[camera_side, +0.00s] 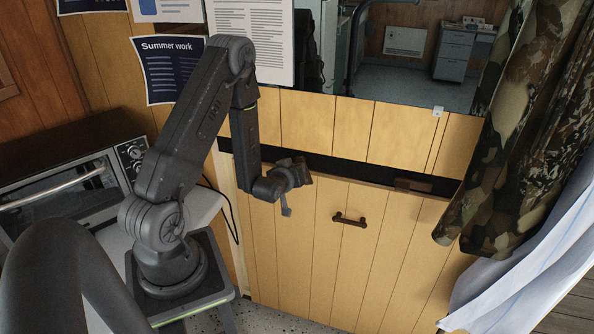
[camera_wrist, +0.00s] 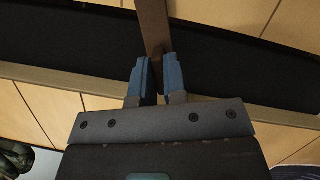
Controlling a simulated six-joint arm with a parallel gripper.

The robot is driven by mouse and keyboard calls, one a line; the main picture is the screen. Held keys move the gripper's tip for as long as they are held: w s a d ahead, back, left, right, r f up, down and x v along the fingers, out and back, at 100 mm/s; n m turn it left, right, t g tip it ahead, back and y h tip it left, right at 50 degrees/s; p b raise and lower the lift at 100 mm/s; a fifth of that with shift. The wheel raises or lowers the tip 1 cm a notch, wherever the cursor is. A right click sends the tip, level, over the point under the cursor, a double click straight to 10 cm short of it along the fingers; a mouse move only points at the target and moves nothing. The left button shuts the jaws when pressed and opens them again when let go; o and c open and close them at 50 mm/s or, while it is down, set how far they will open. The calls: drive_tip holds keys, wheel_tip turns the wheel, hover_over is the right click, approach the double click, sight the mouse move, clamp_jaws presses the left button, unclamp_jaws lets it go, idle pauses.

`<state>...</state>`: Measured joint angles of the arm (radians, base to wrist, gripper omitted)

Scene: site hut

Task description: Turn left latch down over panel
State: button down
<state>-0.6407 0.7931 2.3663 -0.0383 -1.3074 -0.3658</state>
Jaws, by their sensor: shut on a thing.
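The wooden panel (camera_side: 300,240) stands upright with a dark handle (camera_side: 350,220) on its front. A black gap (camera_side: 350,172) runs along its top edge. My gripper (camera_side: 300,176) is at the left part of this gap. In the wrist view, my gripper (camera_wrist: 157,62) has its two blue fingertips closed on the left latch (camera_wrist: 152,28), a narrow brown bar. The bar crosses the black strip (camera_wrist: 70,42) there, upright in the picture. In the side view my gripper hides most of this latch. The right latch (camera_side: 412,185), short and brown, lies roughly level along the gap.
A camouflage curtain (camera_side: 510,130) hangs at the right. A toaster oven (camera_side: 65,185) stands left of my arm. Posters (camera_side: 170,65) hang on the wall behind my arm. The panel's front around the handle is clear.

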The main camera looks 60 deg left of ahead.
drive_tip(key=shift+s+m+g+y, duration=0.1)
drive_tip(key=shift+m+g+y, duration=0.3)
drive_tip(key=shift+m, duration=0.5)
drive_tip(key=shift+m+g, duration=0.3)
drive_tip(key=shift+m, duration=0.5)
drive_tip(key=c, duration=1.2)
unclamp_jaws()
drive_tip(key=shift+o, duration=0.2)
